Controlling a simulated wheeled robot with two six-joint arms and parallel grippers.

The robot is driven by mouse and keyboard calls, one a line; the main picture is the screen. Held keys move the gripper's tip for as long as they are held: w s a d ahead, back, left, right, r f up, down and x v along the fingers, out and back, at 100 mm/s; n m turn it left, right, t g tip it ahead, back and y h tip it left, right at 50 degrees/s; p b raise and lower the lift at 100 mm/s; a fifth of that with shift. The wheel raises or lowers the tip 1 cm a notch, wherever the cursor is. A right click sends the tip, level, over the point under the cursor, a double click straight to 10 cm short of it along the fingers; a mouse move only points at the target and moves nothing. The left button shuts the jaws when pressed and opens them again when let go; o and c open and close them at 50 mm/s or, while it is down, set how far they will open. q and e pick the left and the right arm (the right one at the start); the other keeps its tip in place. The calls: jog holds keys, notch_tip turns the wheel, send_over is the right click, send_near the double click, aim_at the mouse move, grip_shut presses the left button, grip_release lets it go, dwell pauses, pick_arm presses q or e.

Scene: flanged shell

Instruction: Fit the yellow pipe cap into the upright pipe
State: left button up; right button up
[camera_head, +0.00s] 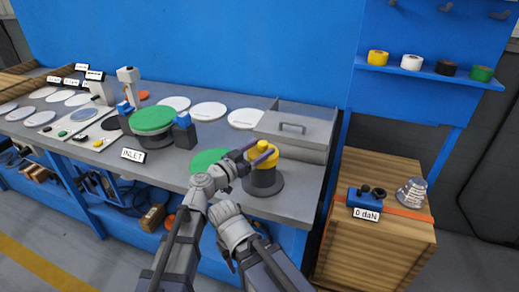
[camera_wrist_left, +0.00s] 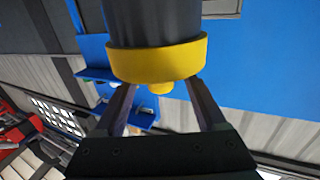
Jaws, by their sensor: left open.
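The yellow pipe cap (camera_head: 258,151) sits on top of the dark upright pipe (camera_head: 264,179), at the front of the bench. In the left wrist view, which shows the scene upside down, the cap's wide yellow rim (camera_wrist_left: 158,62) meets the end of the dark pipe (camera_wrist_left: 153,22), with no clear gap. A small yellow knob sticks out from the cap's face. My left gripper (camera_head: 265,147) is open at the cap, one finger on each side of the knob. Whether the fingers touch it is unclear. The pipe's inside is hidden. My right gripper is not in view.
A green disc (camera_head: 208,160) lies left of the pipe. A grey lidded box (camera_head: 298,126) stands behind it. A larger green-topped flange (camera_head: 152,120) by the INLET label stands further left. A wooden crate (camera_head: 372,245) with a blue gauge is at right.

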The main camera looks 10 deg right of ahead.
pick_arm(q)
jog(key=v, duration=0.7)
jog(key=shift+s+a, duration=0.2)
jog(key=shift+a, duration=0.05)
jog(key=shift+f, duration=0.1)
